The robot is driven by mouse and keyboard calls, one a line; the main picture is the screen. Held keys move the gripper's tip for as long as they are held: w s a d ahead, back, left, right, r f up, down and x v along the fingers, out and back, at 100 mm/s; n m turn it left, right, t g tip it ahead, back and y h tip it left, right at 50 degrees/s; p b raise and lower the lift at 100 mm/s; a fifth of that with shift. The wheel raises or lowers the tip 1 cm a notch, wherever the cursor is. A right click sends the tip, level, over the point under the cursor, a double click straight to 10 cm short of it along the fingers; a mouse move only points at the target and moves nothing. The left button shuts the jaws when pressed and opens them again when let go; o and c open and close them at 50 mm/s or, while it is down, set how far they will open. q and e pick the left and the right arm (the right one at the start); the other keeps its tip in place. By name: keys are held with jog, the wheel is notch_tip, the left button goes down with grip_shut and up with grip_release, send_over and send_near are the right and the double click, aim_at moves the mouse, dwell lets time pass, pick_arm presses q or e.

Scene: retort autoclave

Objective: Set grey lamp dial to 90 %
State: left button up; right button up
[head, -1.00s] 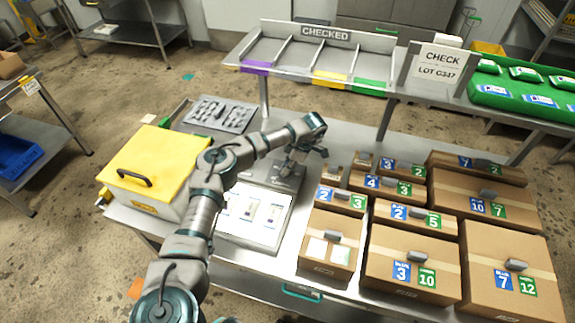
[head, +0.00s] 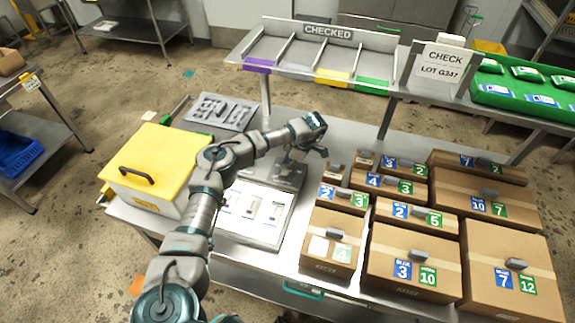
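A lit panel (head: 251,216) with several small packs on it lies on the steel table, and a grey metal plate (head: 277,177) joins its far side. My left gripper (head: 284,161) points down at the far part of this plate. Its fingertips are small and dark against the metal, so I cannot tell whether they are open or touch anything. I cannot make out the grey lamp dial; the gripper and wrist may hide it. My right gripper is not in view.
A white box with a yellow lid (head: 151,162) stands left of the panel. Several cardboard boxes with handles, such as the one labelled 3 and 10 (head: 387,264), fill the right side. A grey tray (head: 222,112) and the CHECKED rack (head: 312,52) are behind.

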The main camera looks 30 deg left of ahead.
pick_arm(q)
jog(key=shift+w, duration=0.1)
jog(key=v, duration=1.1)
jog(key=shift+r, duration=0.4)
jog(key=shift+d, duration=0.1)
